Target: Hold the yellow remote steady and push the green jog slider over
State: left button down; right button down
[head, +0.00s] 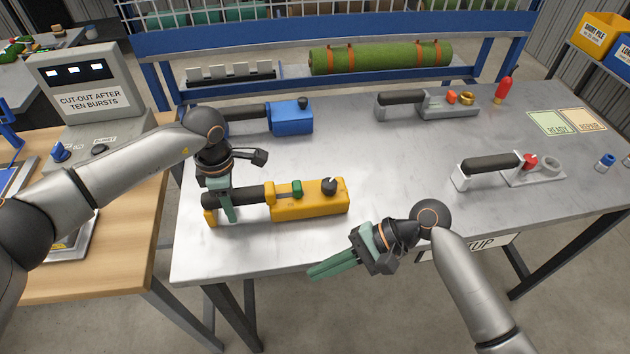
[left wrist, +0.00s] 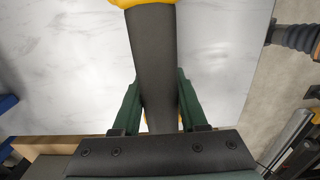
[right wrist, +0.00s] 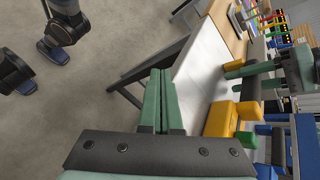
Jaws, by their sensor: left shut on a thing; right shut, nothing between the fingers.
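The yellow remote (head: 312,198) lies near the front left of the metal table, its black handle to the left. The green jog slider (head: 297,189) sits on its top, near the handle end, with a black knob (head: 329,185) to its right. My left gripper (head: 228,208) is shut on the black handle, which also runs between its fingers in the left wrist view (left wrist: 155,70). My right gripper (head: 332,268) is shut and empty, just off the table's front edge, below and apart from the remote. The right wrist view shows its closed fingers (right wrist: 158,98) and the yellow remote (right wrist: 219,117).
A blue remote (head: 290,117) lies behind the yellow one. Two grey handled tools (head: 448,103) (head: 535,171) lie to the right, with a red bottle-shaped piece (head: 503,89) behind. A green turf roll (head: 380,57) rests at the back. The table's middle is clear.

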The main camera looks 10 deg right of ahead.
aim_at(294, 188)
pick_arm(q)
jog(key=shift+s+f, duration=0.15)
jog(key=shift+f, duration=0.05)
pick_arm(e)
jog(key=w+d+r+n+t+h, duration=0.2)
jog(key=w+d+r+n, duration=0.1)
jog(key=w+r+n, duration=0.2)
jog(key=w+d+r+n+t+h, duration=0.2)
jog(key=w+d+r+n+h, duration=0.1)
jog(key=w+r+n, duration=0.2)
notch_tip(294, 188, up, 4)
jog(key=shift+w+f+t, duration=0.15)
jog(key=shift+w+t, duration=0.25)
jog(key=shift+w, duration=0.75)
jog(key=x, duration=1)
jog(key=shift+d+f, duration=0.1)
jog(key=shift+f, duration=0.05)
jog(key=shift+a, duration=1.55)
pick_arm(q)
jog(key=shift+d, duration=0.15)
pick_arm(e)
jog(key=shift+s+a, duration=0.1)
jog(key=shift+a, duration=0.1)
